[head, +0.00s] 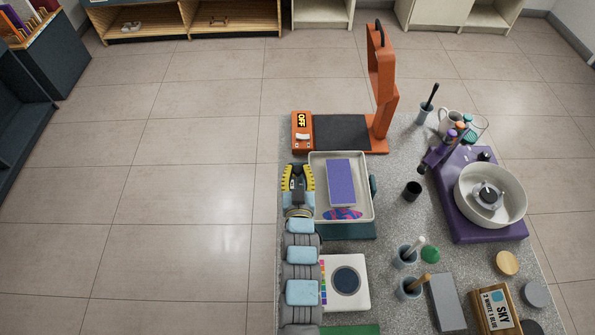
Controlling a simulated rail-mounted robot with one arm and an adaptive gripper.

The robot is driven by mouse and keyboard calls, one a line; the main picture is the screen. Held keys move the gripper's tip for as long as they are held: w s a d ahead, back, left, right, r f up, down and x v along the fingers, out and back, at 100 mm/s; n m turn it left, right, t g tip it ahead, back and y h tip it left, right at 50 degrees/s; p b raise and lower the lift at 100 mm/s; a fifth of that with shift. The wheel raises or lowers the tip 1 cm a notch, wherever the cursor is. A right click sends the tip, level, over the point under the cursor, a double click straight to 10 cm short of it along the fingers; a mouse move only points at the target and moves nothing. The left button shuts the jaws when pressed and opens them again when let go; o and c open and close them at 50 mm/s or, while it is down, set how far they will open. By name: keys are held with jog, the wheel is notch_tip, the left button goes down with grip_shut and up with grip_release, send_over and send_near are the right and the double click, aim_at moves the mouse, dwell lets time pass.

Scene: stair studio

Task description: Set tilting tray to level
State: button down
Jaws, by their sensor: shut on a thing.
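The tilting tray (367,168) is a shallow white rectangular tray over a dark teal base (350,231), at the left side of the speckled table. A purple block (341,182) lies in it, with a multicoloured oval piece (342,214) at its near edge. A dark teal knob or handle (373,187) shows at its right side. My gripper (298,174), with yellow-edged fingers, is at the tray's left edge. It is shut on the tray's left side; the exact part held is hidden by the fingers. The tray's slope is hard to judge from above.
An orange stand (383,85) with an OFF display (301,121) rises just beyond the tray. A white device (347,282) with a dark disc lies nearer. A purple wheel with a white bowl (491,194), cups and blocks fill the right. Floor left of the table is clear.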

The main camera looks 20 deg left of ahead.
jog(key=c, duration=0.9)
grip_release()
jog(key=shift+w+r, duration=0.15)
jog(key=shift+r, duration=0.5)
jog(key=shift+o, duration=0.4)
jog(key=shift+w+a, duration=0.1)
jog(key=shift+f, duration=0.35)
jog(key=shift+s+d, duration=0.2)
jog(key=shift+s, duration=0.3)
jog(key=v, duration=1.1)
jog(key=shift+s, duration=0.15)
